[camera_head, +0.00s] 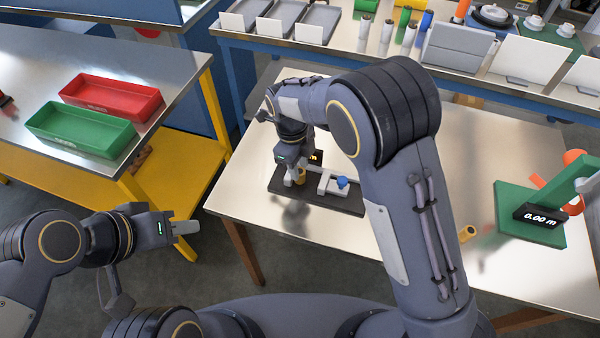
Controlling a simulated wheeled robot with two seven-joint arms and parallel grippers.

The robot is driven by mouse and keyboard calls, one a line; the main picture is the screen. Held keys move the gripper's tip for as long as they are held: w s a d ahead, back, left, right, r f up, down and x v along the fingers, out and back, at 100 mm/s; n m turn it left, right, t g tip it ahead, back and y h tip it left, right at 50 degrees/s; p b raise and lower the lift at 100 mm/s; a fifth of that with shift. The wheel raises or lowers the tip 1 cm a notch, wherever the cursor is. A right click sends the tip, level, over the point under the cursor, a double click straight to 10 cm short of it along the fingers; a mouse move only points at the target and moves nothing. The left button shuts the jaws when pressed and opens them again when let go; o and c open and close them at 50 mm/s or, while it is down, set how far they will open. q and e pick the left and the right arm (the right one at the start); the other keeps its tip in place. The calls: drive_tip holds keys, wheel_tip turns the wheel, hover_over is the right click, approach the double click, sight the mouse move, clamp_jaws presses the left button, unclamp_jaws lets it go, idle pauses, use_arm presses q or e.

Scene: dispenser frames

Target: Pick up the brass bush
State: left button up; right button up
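A small brass-coloured cylinder (299,176) is at the fingertips of my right gripper (294,179), over a dark base plate (330,203) with a grey slide and a blue knob (342,182). I cannot tell whether the fingers touch it. Another brass-coloured ring-like piece (466,234) lies on the steel table, just right of my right forearm, which may hide part of it. Either could be the brass bush. My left gripper (188,228) is off the table at the left, seen from the side, with nothing visible in it.
A green stand (530,215) with a "0.00 m" display and an orange part is at the table's right. Red (112,95) and green (80,128) trays sit on the left bench. A back bench holds trays, bottles and white cards. My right arm hides the table's middle.

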sight(300, 171)
drive_tip(key=shift+s+d+f, duration=0.1)
drive_tip(key=shift+d+f, duration=0.05)
drive_tip(key=shift+f, duration=1.35)
drive_tip(key=shift+r, duration=0.1)
clamp_jaws()
